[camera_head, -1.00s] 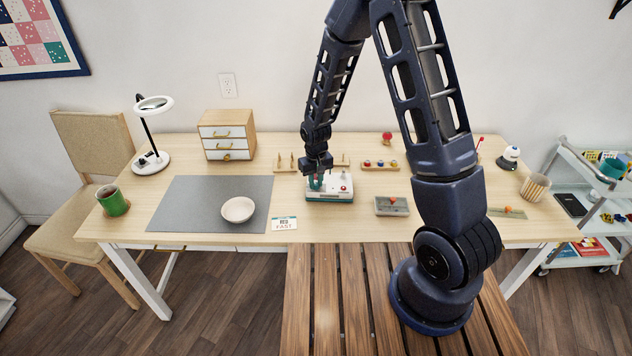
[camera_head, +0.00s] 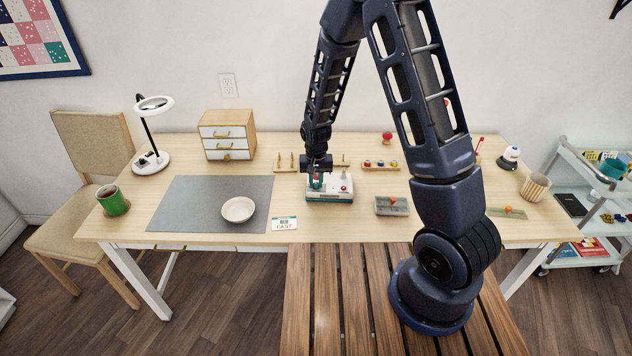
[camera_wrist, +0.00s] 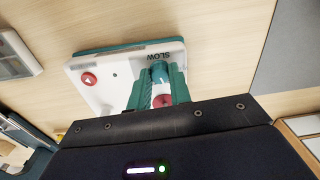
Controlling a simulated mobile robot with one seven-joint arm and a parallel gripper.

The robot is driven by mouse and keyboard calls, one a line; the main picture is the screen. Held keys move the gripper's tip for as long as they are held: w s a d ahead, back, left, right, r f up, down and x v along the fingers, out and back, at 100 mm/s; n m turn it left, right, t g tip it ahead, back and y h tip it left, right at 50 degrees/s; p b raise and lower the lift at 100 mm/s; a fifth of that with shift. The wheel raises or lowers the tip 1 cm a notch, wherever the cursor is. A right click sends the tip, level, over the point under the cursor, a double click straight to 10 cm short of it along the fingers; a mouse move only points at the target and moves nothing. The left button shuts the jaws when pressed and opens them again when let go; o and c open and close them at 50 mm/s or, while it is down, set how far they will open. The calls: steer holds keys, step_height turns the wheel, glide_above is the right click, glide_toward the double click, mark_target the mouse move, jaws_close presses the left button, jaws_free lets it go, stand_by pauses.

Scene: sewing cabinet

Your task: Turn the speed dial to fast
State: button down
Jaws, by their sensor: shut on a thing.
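The white control box with a teal base (camera_head: 330,188) stands on the table at the middle. It also shows in the wrist view (camera_wrist: 108,88), with the word SLOW printed near one edge. My gripper (camera_head: 316,182) points down over the box's left part. In the wrist view its two green fingers (camera_wrist: 159,86) are shut on the speed dial (camera_wrist: 159,73), a teal knob by the SLOW print. A red part with a dark mark (camera_wrist: 162,101) shows between the fingers. The fingers hide much of the dial, and I cannot read its setting. A card reading FAST (camera_head: 284,223) lies at the front table edge.
A red button (camera_wrist: 89,79) sits on the box's other side. A bowl (camera_head: 238,209) rests on the grey mat (camera_head: 185,195) to the left. Small wooden racks (camera_head: 380,165) stand behind.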

mark_target(316, 184)
steer(key=c, duration=1.3)
jaws_free()
step_height(316, 184, up, 11)
steer(key=shift+f, duration=0.1)
